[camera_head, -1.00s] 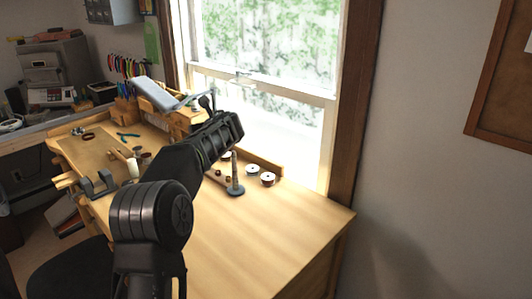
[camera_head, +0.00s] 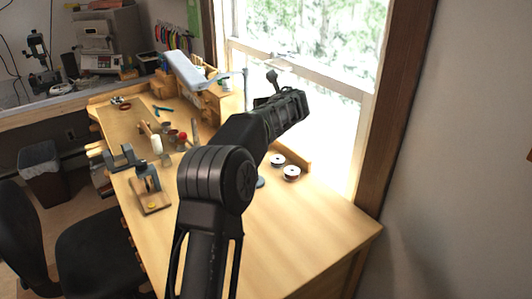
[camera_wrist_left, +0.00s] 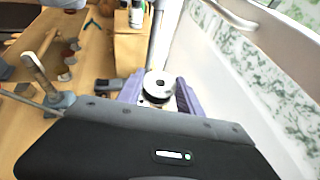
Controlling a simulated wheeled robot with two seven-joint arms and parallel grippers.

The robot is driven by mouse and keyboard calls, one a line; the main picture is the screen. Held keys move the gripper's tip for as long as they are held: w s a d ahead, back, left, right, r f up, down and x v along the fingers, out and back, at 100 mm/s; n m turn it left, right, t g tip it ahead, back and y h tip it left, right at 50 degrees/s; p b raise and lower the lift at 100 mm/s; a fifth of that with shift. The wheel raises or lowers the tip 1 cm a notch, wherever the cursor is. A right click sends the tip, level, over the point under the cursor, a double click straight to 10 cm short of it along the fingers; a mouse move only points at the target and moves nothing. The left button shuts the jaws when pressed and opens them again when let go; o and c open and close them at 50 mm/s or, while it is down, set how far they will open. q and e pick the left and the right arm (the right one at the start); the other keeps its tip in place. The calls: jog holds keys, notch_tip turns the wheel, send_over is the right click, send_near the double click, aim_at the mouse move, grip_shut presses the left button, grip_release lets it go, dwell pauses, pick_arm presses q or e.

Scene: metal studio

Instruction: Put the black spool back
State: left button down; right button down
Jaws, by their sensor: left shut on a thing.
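My left gripper (camera_head: 287,106) is raised over the back of the workbench, in front of the window. In the left wrist view its purple-grey fingers (camera_wrist_left: 160,92) are shut on a spool (camera_wrist_left: 158,82) with a pale top and a black band. My arm hides the spool in the head view. Two more spools with pale tops stand on the bench near the back ledge, a nearer one (camera_head: 291,173) and a farther one (camera_head: 277,160). A dark stand with an upright rod (camera_wrist_left: 36,72) shows at the left of the wrist view. My right gripper is not in view.
The wooden workbench (camera_head: 300,225) is clear at its front right. Small tools, a red-topped item (camera_head: 182,137) and a clamp-like stand (camera_head: 147,180) are left of my arm. A wooden organiser (camera_head: 222,98) stands at the back. The window (camera_head: 335,75) lies behind.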

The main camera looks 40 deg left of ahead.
pick_arm(q)
jog(key=b, duration=0.1)
send_over(266, 156)
notch_tip(266, 156, down, 12)
jog(key=shift+a+r, duration=0.1)
jog(key=shift+f, duration=0.35)
notch_tip(266, 156, down, 5)
jog(key=shift+r, duration=0.3)
jog(key=c, duration=1.3)
grip_release()
jog(key=shift+b, duration=0.35)
jog(key=shift+o, duration=1.2)
